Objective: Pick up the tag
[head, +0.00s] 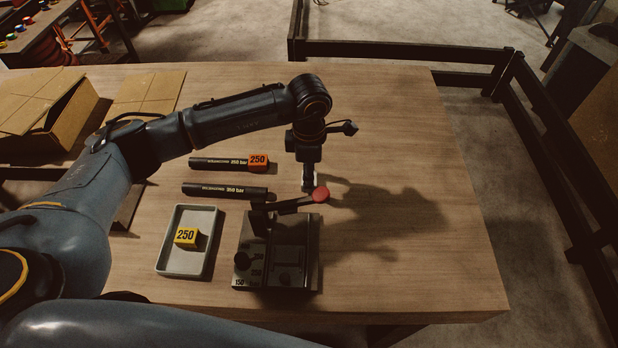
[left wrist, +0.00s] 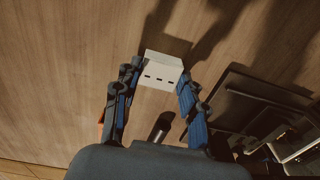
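A yellow tag (head: 186,236) marked 250 sits in the grey tray (head: 209,262). An orange tag (head: 258,160) marked 250 is at the right end of the rear black hose (head: 218,163). My left gripper (head: 309,178) is behind the crimper, right of both tags and apart from them. In the left wrist view its blue fingers (left wrist: 160,78) are on both sides of a white block (left wrist: 161,70) with three dark slots, and appear closed on it. My right gripper is out of view.
The crimper (head: 243,262), with its red-knobbed lever (head: 320,194), stands right of the tray. A second black hose (head: 222,190) lies behind the tray. Open cardboard boxes (head: 62,120) are at the left. The table's right side (head: 440,240) is clear.

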